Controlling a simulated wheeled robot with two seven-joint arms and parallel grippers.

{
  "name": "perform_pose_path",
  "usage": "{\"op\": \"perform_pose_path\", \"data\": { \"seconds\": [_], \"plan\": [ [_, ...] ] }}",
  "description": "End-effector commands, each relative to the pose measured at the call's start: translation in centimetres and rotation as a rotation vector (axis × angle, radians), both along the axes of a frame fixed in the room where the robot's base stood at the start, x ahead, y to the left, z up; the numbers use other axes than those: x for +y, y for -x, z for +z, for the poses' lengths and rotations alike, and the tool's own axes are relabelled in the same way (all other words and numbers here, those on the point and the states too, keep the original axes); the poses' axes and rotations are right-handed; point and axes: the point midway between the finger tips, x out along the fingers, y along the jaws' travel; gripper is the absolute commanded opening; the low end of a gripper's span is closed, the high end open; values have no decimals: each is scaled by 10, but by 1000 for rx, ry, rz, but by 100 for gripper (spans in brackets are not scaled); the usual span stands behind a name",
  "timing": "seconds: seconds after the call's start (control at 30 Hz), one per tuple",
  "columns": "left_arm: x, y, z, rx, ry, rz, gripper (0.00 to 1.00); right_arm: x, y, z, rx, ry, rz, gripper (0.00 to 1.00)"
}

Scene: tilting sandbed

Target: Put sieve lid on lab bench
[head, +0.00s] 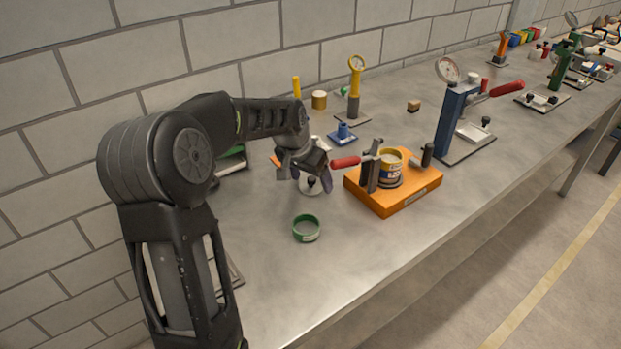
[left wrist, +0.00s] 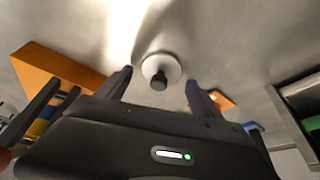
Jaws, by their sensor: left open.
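The sieve lid (head: 312,188), a small pale disc with a black knob, appears to lie flat on the grey lab bench (head: 340,240), just under my left gripper. My left gripper (head: 311,181) is open and empty, pointing down. In the left wrist view the lid (left wrist: 167,63) shows between and just beyond the two fingertips (left wrist: 159,80), its knob (left wrist: 159,82) towards me. The fingers do not visibly touch it. In the head view the fingers partly hide the lid. My right gripper is not in view.
A green ring (head: 306,228) stands on the bench in front of the lid. To the right is an orange block (head: 405,199) holding a can (head: 390,170) and a red-handled clamp (head: 346,162). A blue press (head: 455,115) stands further right. The front bench between ring and edge is clear.

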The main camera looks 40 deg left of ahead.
Motion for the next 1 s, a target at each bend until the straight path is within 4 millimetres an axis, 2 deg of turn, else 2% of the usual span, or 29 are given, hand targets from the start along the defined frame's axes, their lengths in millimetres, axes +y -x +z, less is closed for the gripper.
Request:
{"op": "perform_pose_path", "data": {
  "seconds": [0.17,0.6,0.77,1.0],
  "plan": [
    [0,7,20,-5,-2,1,76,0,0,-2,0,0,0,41],
    [-4,39,99,-4,-1,0,76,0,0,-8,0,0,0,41],
    [-5,45,110,-2,0,0,76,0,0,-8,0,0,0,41],
    [-5,46,112,0,0,0,76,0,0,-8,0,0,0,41]
  ]
}}
